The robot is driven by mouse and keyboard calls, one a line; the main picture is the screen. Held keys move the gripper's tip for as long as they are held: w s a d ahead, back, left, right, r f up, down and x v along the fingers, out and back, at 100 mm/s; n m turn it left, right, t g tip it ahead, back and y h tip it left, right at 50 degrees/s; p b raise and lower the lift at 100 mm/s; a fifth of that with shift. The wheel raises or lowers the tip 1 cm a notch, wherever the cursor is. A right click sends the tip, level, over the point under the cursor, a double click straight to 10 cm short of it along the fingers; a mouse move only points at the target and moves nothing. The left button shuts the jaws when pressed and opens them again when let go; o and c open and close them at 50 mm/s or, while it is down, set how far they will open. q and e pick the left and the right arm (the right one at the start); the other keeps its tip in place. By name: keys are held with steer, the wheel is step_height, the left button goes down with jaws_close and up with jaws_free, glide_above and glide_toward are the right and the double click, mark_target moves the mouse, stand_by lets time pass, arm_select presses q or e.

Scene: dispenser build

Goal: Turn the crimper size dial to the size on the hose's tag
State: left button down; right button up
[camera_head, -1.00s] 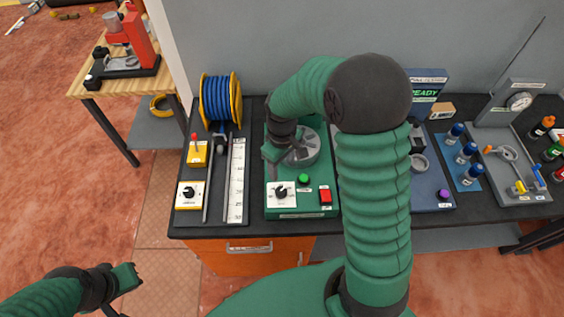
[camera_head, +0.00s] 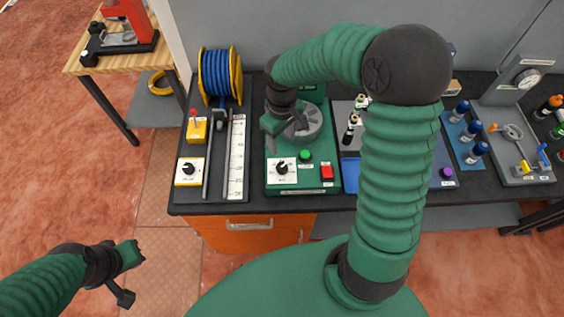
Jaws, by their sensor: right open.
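The green crimper (camera_head: 298,190) stands on the black bench, with its round grey head (camera_head: 312,122) behind the control panel. Its size dial (camera_head: 282,169) is a black knob on a white plate at the front left; the markings are too small to read. My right gripper (camera_head: 270,140) is open and empty above the crimper, left of its head and behind the dial, apart from the dial. My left gripper (camera_head: 130,275) hangs low over the floor, left of the bench; its fingers look spread and empty. I cannot make out a hose with a tag.
A green button (camera_head: 305,155) and a red button (camera_head: 327,172) sit beside the dial. A blue hose reel (camera_head: 220,75), a ruler (camera_head: 236,160) and a yellow box with another knob (camera_head: 189,170) stand left. My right arm covers part of the bench to the right.

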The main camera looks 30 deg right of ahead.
mark_target(282, 166)
step_height(282, 166, down, 15)
steer(key=shift+r+p, duration=0.1)
steer(key=shift+p, duration=0.2)
jaws_close()
